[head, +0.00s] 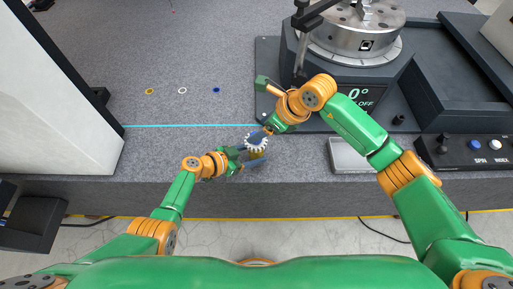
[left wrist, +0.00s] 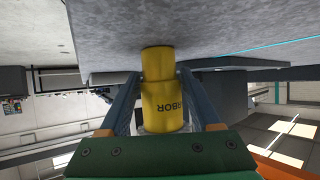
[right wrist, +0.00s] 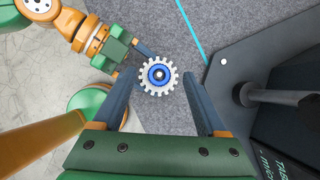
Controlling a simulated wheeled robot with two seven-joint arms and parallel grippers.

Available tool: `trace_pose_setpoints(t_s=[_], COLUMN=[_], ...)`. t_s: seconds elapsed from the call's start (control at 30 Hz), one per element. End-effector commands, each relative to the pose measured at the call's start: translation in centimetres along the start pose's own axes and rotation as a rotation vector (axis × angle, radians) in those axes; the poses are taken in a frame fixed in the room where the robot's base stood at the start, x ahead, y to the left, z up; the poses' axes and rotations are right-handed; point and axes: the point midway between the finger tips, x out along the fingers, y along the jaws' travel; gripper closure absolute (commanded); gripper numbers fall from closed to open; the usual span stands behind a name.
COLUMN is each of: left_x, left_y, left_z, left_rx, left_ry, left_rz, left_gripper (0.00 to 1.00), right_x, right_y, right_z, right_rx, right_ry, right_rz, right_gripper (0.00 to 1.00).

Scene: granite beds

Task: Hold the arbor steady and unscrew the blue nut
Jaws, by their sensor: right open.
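The yellow arbor (left wrist: 162,100), with lettering on its side, stands between the fingers of my left gripper (left wrist: 162,95), which look closed on it. In the head view it is near the front of the granite bed, mostly hidden under a white toothed gear (head: 256,143). In the right wrist view the gear (right wrist: 145,79) is seen from above, with the blue nut (right wrist: 159,75) at its centre. My right gripper (right wrist: 157,80) is open, with its fingertips on either side of the gear and apart from it. Its height above the nut is hard to tell.
Yellow (head: 149,91), white (head: 182,90) and blue (head: 216,90) rings mark the granite bed (head: 190,60). A rotary table (head: 355,40) on a dark base stands at the back right. A grey tray (head: 350,155) lies right of the grippers. A white column (head: 50,110) stands left.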

Motion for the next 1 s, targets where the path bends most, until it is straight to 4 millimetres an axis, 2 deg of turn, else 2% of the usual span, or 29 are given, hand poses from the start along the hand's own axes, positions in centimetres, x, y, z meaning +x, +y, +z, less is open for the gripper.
trace_pose_setpoints(t_s=[0.03,0.2,0.23,1.0], left_x=[-0.01,-0.02,-0.02,0.06], left_y=[0.0,0.0,0.0,0.08], left_z=[0.02,0.03,0.03,0.37], left_rx=[0.0,0.0,0.0,-0.001], left_ry=[0.0,-0.001,-0.001,-0.005], left_rz=[0.0,0.0,0.0,0.002], left_gripper=[0.52,0.98,1.0,1.0], right_x=[0.0,0.0,0.0,0.2], right_y=[0.0,0.0,0.0,0.0], right_z=[0.0,0.0,0.0,-0.12], right_rx=[0.0,0.0,0.0,0.0], right_ry=[0.0,0.0,0.0,0.0], right_rz=[0.0,0.0,0.0,0.0], right_gripper=[0.25,0.25,0.25,0.25])
